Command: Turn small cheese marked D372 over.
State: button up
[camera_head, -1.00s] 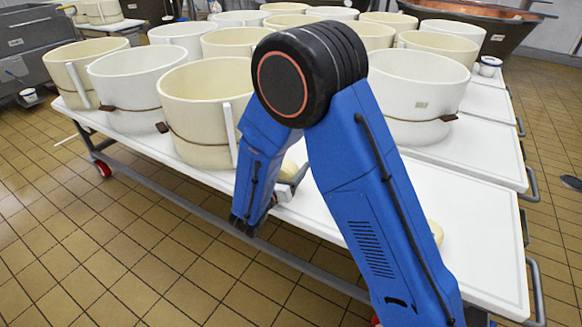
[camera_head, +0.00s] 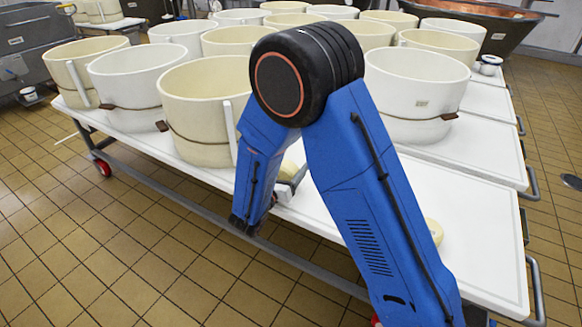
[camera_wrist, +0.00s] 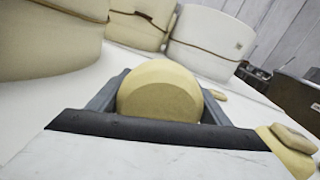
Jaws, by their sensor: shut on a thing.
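A small pale yellow cheese (camera_wrist: 160,90) sits between the two grey fingers of my gripper (camera_wrist: 160,98) in the wrist view. My gripper is shut on it, with a finger at each side. A broad face of the cheese is turned towards the wrist camera, and its lower part is hidden by the dark gripper edge. I can read no mark, so I cannot confirm that it is D372. In the head view my gripper (camera_head: 290,188) is low over the near white table, mostly behind my blue arm. Only a bit of the held cheese shows there (camera_head: 289,168).
Large cream moulds (camera_head: 205,110) crowd the white table (camera_head: 470,235) behind and left of my gripper. Other small cheeses (camera_wrist: 289,150) lie to the right in the wrist view, and one shows beside my arm (camera_head: 434,231). A copper vat (camera_head: 490,22) stands behind.

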jog(key=shift+f, duration=0.45)
dwell(0.5)
jog(key=o, duration=1.6)
jog(key=v, duration=1.7)
jog(key=shift+s, duration=0.25)
jog(key=shift+a, duration=0.1)
